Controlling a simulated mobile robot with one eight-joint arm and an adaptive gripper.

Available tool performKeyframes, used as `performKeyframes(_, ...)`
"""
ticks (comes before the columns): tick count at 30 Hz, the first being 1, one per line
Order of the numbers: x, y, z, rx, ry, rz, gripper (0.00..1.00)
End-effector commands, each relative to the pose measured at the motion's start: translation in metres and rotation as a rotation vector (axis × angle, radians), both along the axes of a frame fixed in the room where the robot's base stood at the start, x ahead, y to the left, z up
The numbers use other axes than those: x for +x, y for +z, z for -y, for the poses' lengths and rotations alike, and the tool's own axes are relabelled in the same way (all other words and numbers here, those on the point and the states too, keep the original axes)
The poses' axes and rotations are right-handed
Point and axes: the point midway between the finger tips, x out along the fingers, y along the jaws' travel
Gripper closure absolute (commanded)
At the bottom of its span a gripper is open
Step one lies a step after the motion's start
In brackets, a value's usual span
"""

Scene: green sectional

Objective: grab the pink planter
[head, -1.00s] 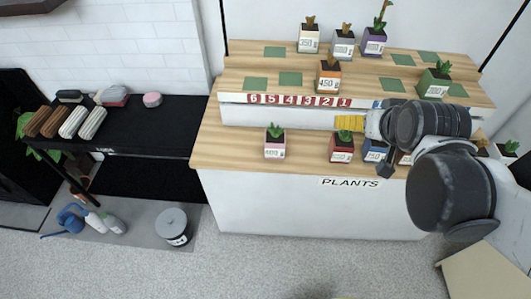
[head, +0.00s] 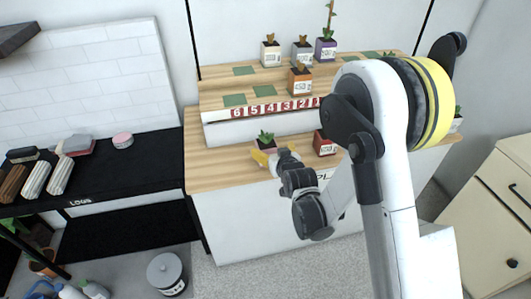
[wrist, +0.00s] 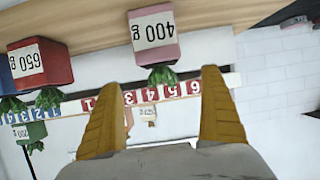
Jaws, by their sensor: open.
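The pink planter (head: 268,145) stands upright on the lower wooden shelf in the head view, with a green plant on top. My gripper (head: 265,158) is in front of it and hides much of the pot. In the wrist view, which is upside down, the pink planter (wrist: 153,37) shows its white 400 g label. My gripper (wrist: 164,78) is open there, with its two yellow fingers apart and empty. The planter appears beyond the fingertips, its leaves showing near the gap between them. I cannot tell whether a finger touches it.
A red planter (head: 325,144) stands to the right on the same shelf; it also shows in the wrist view (wrist: 38,63). An orange planter (head: 301,80) and several others stand on higher tiers. The shelf left of the pink planter is clear.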

Motion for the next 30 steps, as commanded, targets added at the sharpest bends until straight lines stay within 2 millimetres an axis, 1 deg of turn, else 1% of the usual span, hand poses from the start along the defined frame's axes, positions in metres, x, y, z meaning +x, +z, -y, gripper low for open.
performKeyframes(1, 0.008, -0.002, -0.003, 0.0, 0.0, 0.0, 0.07)
performKeyframes(3, 0.017, -0.009, -0.006, 0.0, 0.0, 0.0, 0.07)
performKeyframes(8, 0.028, -0.014, -0.009, 0.0, 0.0, -0.001, 0.07)
performKeyframes(10, 0.034, -0.02, -0.011, 0.0, 0.0, -0.001, 0.07)
performKeyframes(14, 0.05, -0.034, -0.017, -0.001, 0.0, -0.001, 0.07)
performKeyframes(18, 0.066, -0.039, -0.022, -0.001, 0.0, -0.001, 0.07)
performKeyframes(21, 0.07, -0.039, -0.023, -0.001, 0.0, -0.001, 0.07)
performKeyframes(26, 0.07, -0.038, -0.023, 0.0, 0.0, -0.001, 0.07)
performKeyframes(27, 0.07, -0.038, -0.023, 0.0, 0.0, -0.001, 0.1)
performKeyframes(29, 0.07, -0.038, -0.023, 0.0, 0.0, -0.001, 0.28)
performKeyframes(30, 0.07, -0.038, -0.023, 0.0, 0.0, -0.001, 0.41)
